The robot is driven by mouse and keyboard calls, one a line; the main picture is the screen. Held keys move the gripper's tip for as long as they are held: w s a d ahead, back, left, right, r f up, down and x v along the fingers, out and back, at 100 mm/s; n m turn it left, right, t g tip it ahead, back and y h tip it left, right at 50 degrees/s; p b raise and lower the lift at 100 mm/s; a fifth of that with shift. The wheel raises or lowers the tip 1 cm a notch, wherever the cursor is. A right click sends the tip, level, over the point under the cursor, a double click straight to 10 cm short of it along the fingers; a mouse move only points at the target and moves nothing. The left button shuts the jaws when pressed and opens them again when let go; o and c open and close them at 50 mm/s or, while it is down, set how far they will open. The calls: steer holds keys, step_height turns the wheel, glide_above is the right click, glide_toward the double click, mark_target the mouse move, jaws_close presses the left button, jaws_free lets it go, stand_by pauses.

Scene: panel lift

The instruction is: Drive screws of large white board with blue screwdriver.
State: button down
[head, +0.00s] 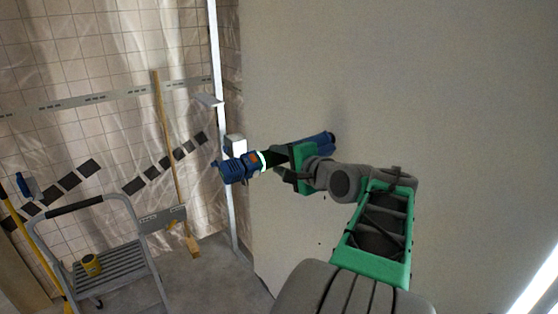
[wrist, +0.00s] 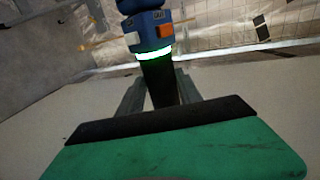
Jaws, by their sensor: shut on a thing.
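The blue screwdriver (head: 238,167) is a power tool with a black handle, an orange button and a glowing white-green ring. My gripper (head: 287,162) is shut on its black handle. The tool's blue body points left in the head view, in front of the left edge of the large white board (head: 420,90). In the wrist view the screwdriver (wrist: 150,35) stands out beyond my gripper (wrist: 160,90), and its far end is cut off by the top edge. The board (wrist: 255,95) also shows there on both sides. A few tiny dark spots show on the board below my arm; I cannot tell if they are screws.
A step ladder (head: 110,262) with a yellow can (head: 91,265) stands at the lower left. A wooden-handled broom (head: 168,150) leans on the plastic-covered tiled wall. Grey floor (head: 215,270) is free between.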

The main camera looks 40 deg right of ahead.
mark_target(263, 162)
steer(key=shift+d+r, duration=0.1)
steer(key=shift+r, duration=0.1)
steer(key=shift+w+a, duration=0.1)
steer(key=shift+a, duration=2.15)
